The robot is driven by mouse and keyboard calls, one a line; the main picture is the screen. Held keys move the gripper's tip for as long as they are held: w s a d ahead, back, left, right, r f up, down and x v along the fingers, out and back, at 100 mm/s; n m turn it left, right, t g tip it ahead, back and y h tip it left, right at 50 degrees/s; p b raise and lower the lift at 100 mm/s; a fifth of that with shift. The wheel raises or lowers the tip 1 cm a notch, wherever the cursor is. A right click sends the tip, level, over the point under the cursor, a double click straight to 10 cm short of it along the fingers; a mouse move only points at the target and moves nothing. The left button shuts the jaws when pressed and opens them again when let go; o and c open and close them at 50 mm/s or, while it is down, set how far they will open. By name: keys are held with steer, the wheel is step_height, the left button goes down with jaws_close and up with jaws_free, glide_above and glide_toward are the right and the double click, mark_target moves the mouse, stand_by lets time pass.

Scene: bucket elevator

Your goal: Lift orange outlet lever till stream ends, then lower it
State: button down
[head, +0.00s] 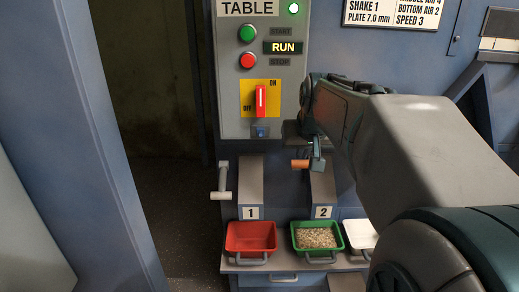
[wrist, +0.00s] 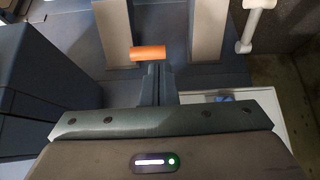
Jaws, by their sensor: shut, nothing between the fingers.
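The orange outlet lever (head: 300,163) sticks out to the left of chute 2 in the head view. It also shows in the wrist view (wrist: 148,53), lying crosswise just ahead of my fingertips. My gripper (head: 317,160) is shut and empty, with its fingertips close to the lever's right part. I cannot tell whether they touch it. The green tray (head: 340,252) under outlet 2 holds pale grain (head: 317,237). No falling stream is clearly visible; my gripper and arm hide part of the outlet.
A grey lever (head: 221,182) sits left of chute 1, above an empty red tray (head: 251,237). A white tray (head: 360,233) at the right is partly hidden by my arm. The control panel (head: 290,118) above shows RUN lit. Dark open floor lies at the left.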

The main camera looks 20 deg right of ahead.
mark_target(299, 165)
steer(key=shift+t+h, duration=0.3)
steer(key=w+d+f, duration=0.1)
steer(key=w+f, duration=0.1)
steer(key=w+d+f, duration=0.2)
steer(key=w, duration=0.1)
steer(key=w+d+f, duration=0.2)
steer(key=w, duration=0.1)
steer(key=shift+w+b, duration=0.2)
steer(key=shift+b, duration=0.15)
